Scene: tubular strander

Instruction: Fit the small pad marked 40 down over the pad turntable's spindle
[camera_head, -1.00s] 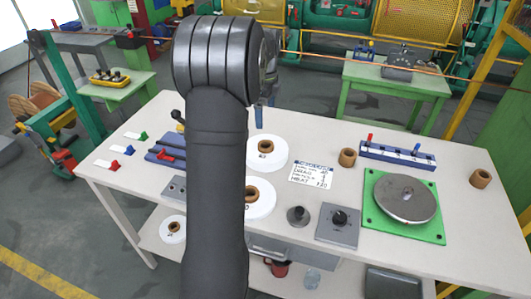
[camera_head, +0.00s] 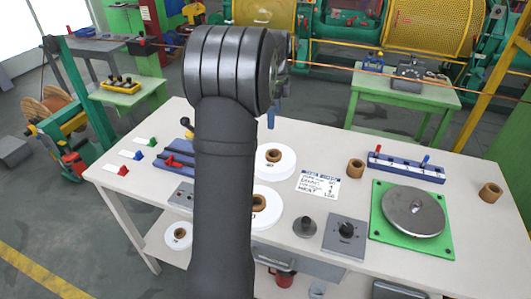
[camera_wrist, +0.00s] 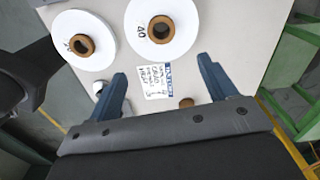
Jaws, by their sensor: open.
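The pad marked 40 (camera_wrist: 178,45) is a white disc with a brown core, lying flat on the table. It also shows in the head view (camera_head: 287,166), at the far side, just right of my arm. The pad turntable (camera_head: 405,218) is a grey metal disc on a green square plate at the table's right. Its spindle (camera_head: 414,208) shows as a small stub at the disc's middle, and nothing is on it. My gripper (camera_wrist: 165,86) is open and empty, above the table. In the wrist view the 40 pad lies beyond its blue fingertips, apart from them.
A second white pad (camera_wrist: 100,55) lies beside the first, partly hidden by my arm in the head view.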

